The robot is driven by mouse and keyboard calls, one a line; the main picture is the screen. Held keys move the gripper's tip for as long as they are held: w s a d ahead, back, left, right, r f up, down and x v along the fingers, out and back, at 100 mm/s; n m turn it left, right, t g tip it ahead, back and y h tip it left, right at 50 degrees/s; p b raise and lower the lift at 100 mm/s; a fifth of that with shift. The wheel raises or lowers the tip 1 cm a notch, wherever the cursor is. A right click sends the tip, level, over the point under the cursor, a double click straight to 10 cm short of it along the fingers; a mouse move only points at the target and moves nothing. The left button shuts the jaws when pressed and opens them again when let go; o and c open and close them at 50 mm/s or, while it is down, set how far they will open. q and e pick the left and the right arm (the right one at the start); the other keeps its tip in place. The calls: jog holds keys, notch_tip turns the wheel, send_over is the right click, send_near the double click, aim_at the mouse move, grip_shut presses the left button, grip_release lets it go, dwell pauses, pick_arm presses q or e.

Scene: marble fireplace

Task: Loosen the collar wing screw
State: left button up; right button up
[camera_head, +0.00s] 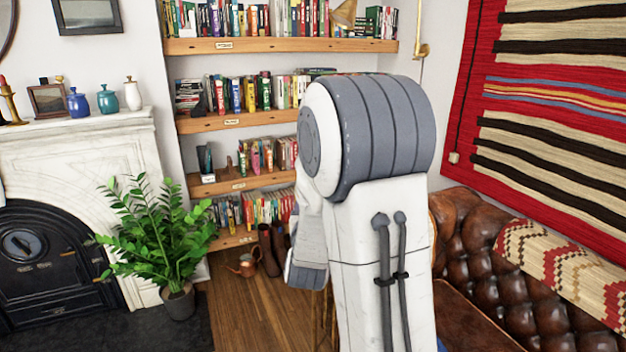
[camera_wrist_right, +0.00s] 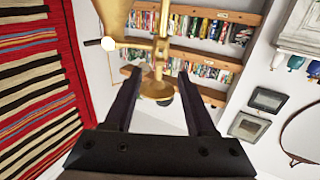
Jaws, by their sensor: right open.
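A brass lamp fitting (camera_wrist_right: 158,88) shows in the right wrist view, with a stem, a crossing arm and a rounded lower end. My right gripper (camera_wrist_right: 159,74) is open, its two dark fingers on either side of the lower brass part in the picture. I cannot tell whether either finger touches it. The collar and its wing screw are too small to tell apart from the other brass parts. In the head view, a brass shade (camera_head: 343,14) and a brass wall bracket (camera_head: 422,48) show above my right arm, which hides what lies behind it. My left gripper is out of view.
Bookshelves (camera_head: 215,122) fill the back wall. A brown leather sofa (camera_head: 490,260) and a striped wall hanging (camera_head: 555,110) are at the right. A potted plant (camera_head: 160,240) stands by the white fireplace (camera_head: 75,160). Some wooden floor (camera_head: 245,310) is clear.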

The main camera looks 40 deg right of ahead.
jog(key=p+x, duration=0.3)
jog(key=x, duration=0.6)
jog(key=shift+w, duration=0.1)
grip_shut()
